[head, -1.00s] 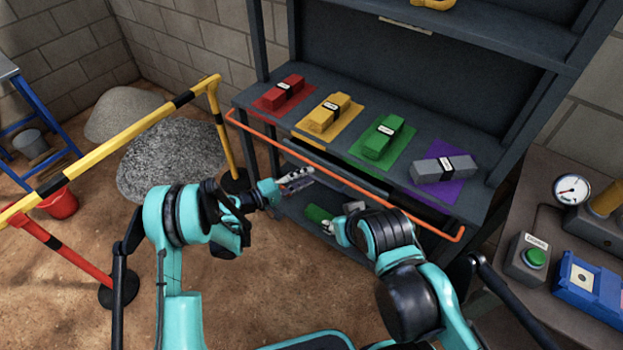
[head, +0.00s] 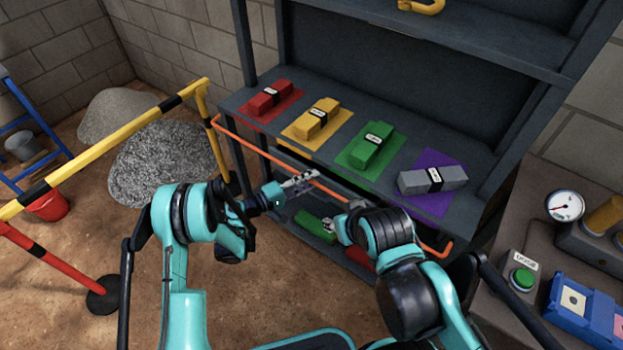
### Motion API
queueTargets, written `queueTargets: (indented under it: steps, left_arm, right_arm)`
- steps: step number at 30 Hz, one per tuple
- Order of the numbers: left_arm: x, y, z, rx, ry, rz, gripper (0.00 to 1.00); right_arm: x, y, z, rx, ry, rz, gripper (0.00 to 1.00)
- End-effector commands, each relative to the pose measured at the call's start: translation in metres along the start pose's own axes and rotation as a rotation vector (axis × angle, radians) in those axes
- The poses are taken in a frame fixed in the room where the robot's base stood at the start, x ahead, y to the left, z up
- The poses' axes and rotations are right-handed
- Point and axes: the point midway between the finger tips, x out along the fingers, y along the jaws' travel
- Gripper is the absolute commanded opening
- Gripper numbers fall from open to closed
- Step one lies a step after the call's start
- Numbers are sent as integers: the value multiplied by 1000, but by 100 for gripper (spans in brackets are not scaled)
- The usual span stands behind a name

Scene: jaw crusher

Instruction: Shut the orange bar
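The orange bar (head: 262,146) runs along the front of the dark shelf (head: 277,128), a little below the top surface's front edge, with bent ends. My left gripper (head: 301,183) is in front of the middle of the bar. Its fingertips meet or overlap the bar in the picture; I cannot tell whether they touch it. The fingers look close together, but the gap is unclear.
Red (head: 269,98), yellow (head: 317,119), green (head: 371,145) and grey (head: 433,180) blocks lie on coloured mats on the shelf. A lower level holds a green piece (head: 313,226). A yellow barrier (head: 110,145) stands left. A bench with a green button (head: 522,279) is right.

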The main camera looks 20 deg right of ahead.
Motion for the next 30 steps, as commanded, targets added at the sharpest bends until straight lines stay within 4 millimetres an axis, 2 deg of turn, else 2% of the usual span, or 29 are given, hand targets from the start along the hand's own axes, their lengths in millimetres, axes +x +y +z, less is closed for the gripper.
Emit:
queueTargets:
  steps: [1, 3, 4, 22, 30]
  left_arm:
    - [0, 0, 0, 0, 0, 0, 19]
    - [0, 0, 0, 0, 0, 0, 1]
    - [0, 0, 0, 0, 0, 0, 0]
    - [0, 4, 0, -20, 0, -48, 0]
    - [0, 14, 0, -68, -1, -165, 0]
  right_arm:
    - [0, 0, 0, 0, 0, 0, 40]
    - [0, 0, 0, 0, 0, 0, 40]
    - [0, 0, 0, 0, 0, 0, 40]
    - [-5, 0, -4, 0, 0, 0, 40]
    - [-18, 0, -13, 0, 0, 0, 40]
